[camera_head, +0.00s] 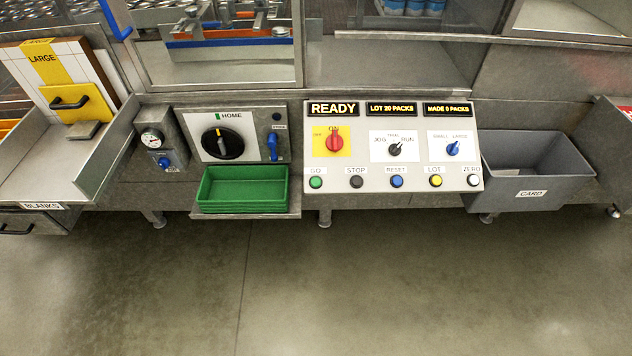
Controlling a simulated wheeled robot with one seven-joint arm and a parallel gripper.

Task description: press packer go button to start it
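The packer's control panel (380,152) is a light sloped board on the machine front, right of the picture's middle. The green button (316,182) labelled GO is at the left end of its bottom row, with nothing in front of it. The left display (333,108) reads READY; the others read LOT 20 PACKS (392,108) and MADE 0 PACKS (447,108). A red switch (335,143) on a yellow plate sits above the GO button and appears turned to ON. The black selector (395,149) has JOG, TRIAL and RUN marks. My gripper is not in view.
Buttons labelled STOP (357,182), RESET (397,181), LOT (435,181) and ZERO (473,180) share the row. A green tray (243,189) sits on a shelf left of the panel. A grey CARD bin (540,168) is at right. The floor (330,280) in front is clear.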

